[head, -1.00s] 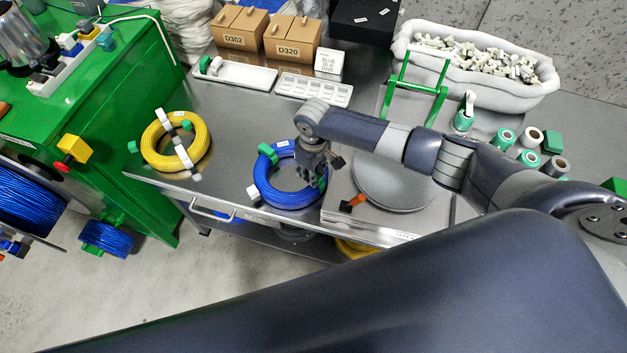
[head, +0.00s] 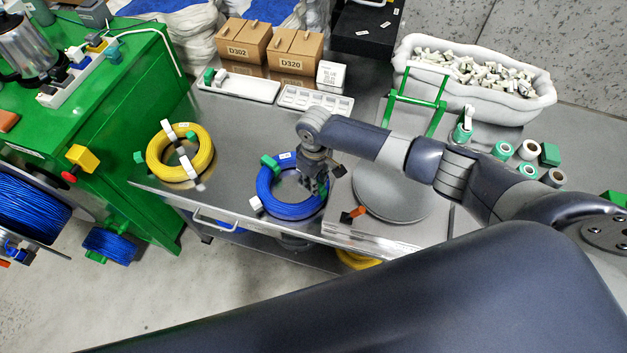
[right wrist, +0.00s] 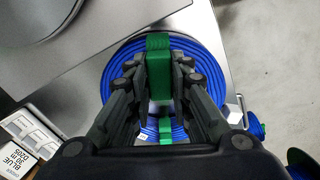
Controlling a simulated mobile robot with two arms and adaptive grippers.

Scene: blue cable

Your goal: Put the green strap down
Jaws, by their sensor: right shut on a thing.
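The blue cable coil (head: 283,209) lies on the metal bench, and it also shows in the right wrist view (right wrist: 115,75). My right gripper (head: 321,190) is over the coil's right side. In the right wrist view its fingers (right wrist: 160,88) are shut on a green strap (right wrist: 158,72) that wraps the coil. In the head view the gripper mostly hides this strap. I cannot tell whether the coil touches the bench all round. My left gripper is not in view.
A yellow coil (head: 160,148) lies to the left on the bench. White trays (head: 316,101) and boxes (head: 295,52) stand behind. Bench between the coils is clear.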

